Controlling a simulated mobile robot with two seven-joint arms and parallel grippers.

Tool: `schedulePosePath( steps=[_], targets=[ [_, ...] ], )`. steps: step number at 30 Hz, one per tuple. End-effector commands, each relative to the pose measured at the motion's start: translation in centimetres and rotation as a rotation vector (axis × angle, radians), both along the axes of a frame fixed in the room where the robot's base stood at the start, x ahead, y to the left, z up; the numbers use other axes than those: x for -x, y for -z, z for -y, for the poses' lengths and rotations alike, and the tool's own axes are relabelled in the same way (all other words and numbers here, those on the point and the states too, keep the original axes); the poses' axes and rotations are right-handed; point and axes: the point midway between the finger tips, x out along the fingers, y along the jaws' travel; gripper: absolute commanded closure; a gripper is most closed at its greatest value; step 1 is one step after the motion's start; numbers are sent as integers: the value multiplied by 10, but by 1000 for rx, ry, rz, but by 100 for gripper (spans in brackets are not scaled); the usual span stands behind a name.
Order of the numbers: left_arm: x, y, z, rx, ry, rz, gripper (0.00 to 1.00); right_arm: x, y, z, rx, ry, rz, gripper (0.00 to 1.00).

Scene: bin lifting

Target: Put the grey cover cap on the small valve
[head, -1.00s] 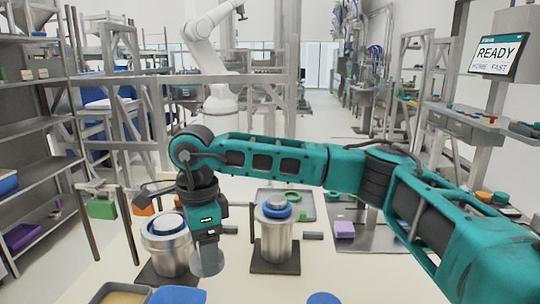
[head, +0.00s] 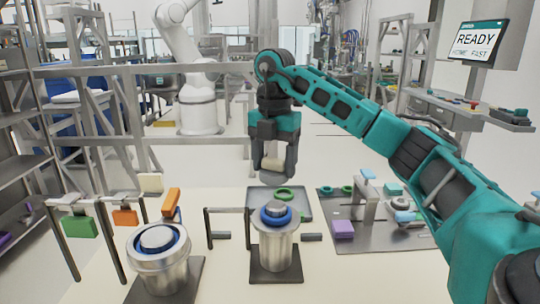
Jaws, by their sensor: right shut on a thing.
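My right gripper (head: 272,162) is up in the middle of the head view, shut on the grey cover cap (head: 272,178). The cap shows as a grey rounded edge under the fingers, and the fingers hide much of it. The small valve (head: 276,243) is the narrower silver cylinder with a blue ring and a grey top, upright on a dark square base. The gripper and cap appear above and behind the valve top, apart from it in the picture. How far apart in depth I cannot tell. My left gripper is not in view.
A wider silver valve (head: 161,268) with a blue ring stands at the left. A grey tray (head: 299,204) with a green ring lies behind the small valve. A metal plate (head: 375,233) with a purple block (head: 343,228) is at the right. Dark upright bars stand between the valves.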

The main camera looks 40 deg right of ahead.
Motion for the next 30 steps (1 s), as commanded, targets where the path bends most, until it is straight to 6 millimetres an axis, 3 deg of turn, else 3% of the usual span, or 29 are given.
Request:
schedulePosePath(
  steps=[5, 21, 30],
  targets=[
    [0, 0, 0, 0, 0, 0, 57, 2, 1, 5, 0, 67, -1, 57],
    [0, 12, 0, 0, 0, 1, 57, 2, 50, 5, -1, 62, -1, 57],
    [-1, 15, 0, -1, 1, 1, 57, 2, 60, 5, -1, 62, -1, 57]
  ],
)
